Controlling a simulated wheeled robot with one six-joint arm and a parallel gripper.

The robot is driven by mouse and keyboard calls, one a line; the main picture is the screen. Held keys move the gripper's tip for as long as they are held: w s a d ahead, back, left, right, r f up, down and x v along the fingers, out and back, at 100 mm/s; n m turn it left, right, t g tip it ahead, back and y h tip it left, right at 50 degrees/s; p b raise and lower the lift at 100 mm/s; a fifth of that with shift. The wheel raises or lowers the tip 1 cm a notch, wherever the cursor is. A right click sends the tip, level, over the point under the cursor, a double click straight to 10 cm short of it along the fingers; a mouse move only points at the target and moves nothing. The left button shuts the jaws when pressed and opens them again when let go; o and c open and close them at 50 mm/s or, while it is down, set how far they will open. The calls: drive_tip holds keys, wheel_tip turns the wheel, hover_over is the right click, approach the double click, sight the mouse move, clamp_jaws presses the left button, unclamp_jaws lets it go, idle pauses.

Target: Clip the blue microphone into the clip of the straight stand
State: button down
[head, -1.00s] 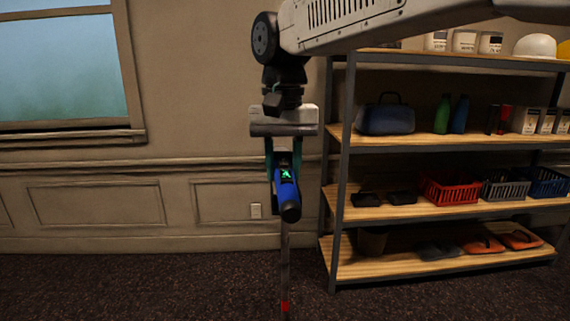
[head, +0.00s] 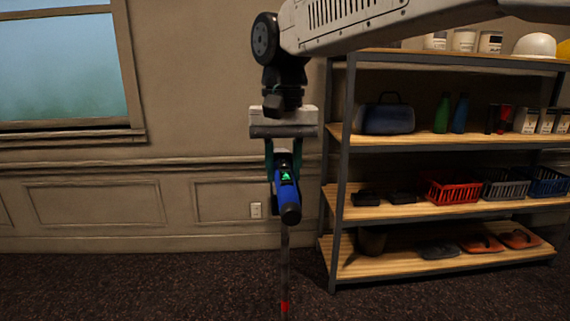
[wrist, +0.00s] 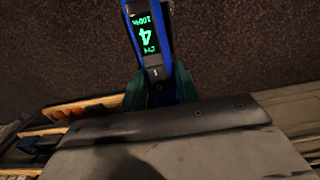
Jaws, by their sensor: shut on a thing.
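The blue microphone (head: 286,198) is in my gripper (head: 284,167), which points down with its two green fingers on either side of the microphone's body. The microphone is tilted, its dark end toward the camera and low. A green lit display shows on it, also in the wrist view, where the blue microphone (wrist: 150,45) reaches out from between the fingers (wrist: 160,92). A thin straight stand (head: 284,265) with a red band rises from below to just under the microphone. The stand's clip is hidden behind the microphone and gripper, so I cannot tell whether they touch.
A shelf unit (head: 338,205) stands close on the right, holding a red basket (head: 453,191), bottles, a blue bag (head: 388,118) and boxes. A panelled wall and window (head: 65,65) lie behind. The dark carpet (head: 130,285) at left is clear.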

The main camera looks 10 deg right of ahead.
drive_tip(key=shift+s+f, duration=0.15)
drive_tip(key=shift+f, duration=0.65)
idle(0.4)
idle(0.4)
drive_tip(key=c, duration=0.6)
unclamp_jaws()
drive_tip(key=shift+o, duration=0.2)
drive_tip(key=shift+r, duration=0.15)
drive_tip(key=shift+r, duration=3.4)
